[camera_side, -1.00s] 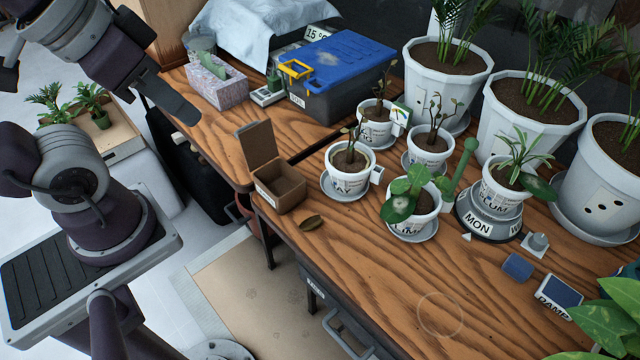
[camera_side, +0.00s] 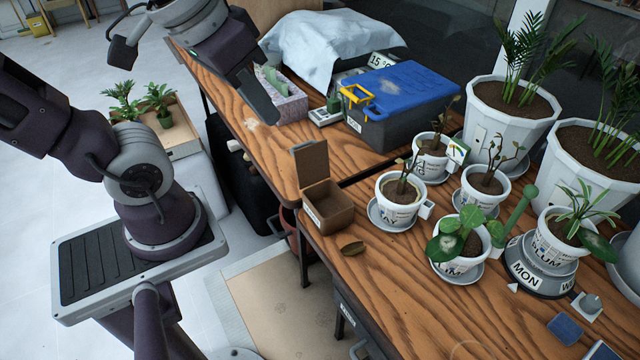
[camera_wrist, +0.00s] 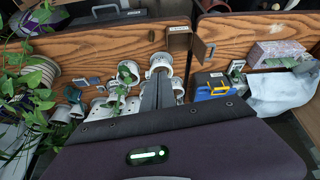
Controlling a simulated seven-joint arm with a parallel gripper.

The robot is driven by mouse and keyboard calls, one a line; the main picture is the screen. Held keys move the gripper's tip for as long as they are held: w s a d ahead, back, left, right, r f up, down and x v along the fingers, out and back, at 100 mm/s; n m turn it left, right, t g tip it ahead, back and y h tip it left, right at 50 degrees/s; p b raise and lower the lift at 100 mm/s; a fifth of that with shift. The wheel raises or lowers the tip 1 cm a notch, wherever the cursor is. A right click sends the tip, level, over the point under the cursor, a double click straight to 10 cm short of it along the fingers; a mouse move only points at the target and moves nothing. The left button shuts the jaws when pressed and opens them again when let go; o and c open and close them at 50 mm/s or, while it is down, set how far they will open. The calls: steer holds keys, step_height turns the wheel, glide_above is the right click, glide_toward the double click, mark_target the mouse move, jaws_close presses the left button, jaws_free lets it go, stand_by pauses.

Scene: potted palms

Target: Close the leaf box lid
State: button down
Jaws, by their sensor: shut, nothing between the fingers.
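The leaf box (camera_side: 328,206) is a small brown open-topped box near the front edge of the table. Its lid (camera_side: 311,162) stands upright along the back side, so the box is open. My gripper (camera_side: 268,108) is in the air up and left of the box, apart from the lid. In the wrist view my gripper (camera_wrist: 158,86) has its dark fingers together and empty. The box (camera_wrist: 180,42) and its lid (camera_wrist: 200,50) show beyond the fingertips there.
A potted plant on a saucer (camera_side: 376,220) stands close right of the box, with several more pots beyond. A blue-lidded grey bin (camera_side: 400,105) and a tissue box (camera_side: 290,106) stand behind. A dark gap between tabletops runs beside the box.

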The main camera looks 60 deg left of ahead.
steer(key=w+a+f+n+g, duration=0.2)
steer(key=w+a+n, duration=0.45)
steer(key=w, duration=0.35)
steer(key=n+g, duration=0.2)
steer(key=n, duration=0.4)
glide_above(308, 161)
steer(key=a, duration=0.2)
step_height(308, 161, down, 7)
steer(key=w+a+f+n+g, duration=0.1)
steer(key=a+f+n, duration=0.3)
steer(key=a+f, duration=0.5)
step_height(308, 161, down, 10)
steer(key=shift+h, duration=0.3)
steer(key=d+r, duration=0.1)
steer(key=d, duration=0.1)
steer(key=d+r, duration=0.1)
steer(key=d, duration=0.1)
steer(key=shift+w+r, duration=0.15)
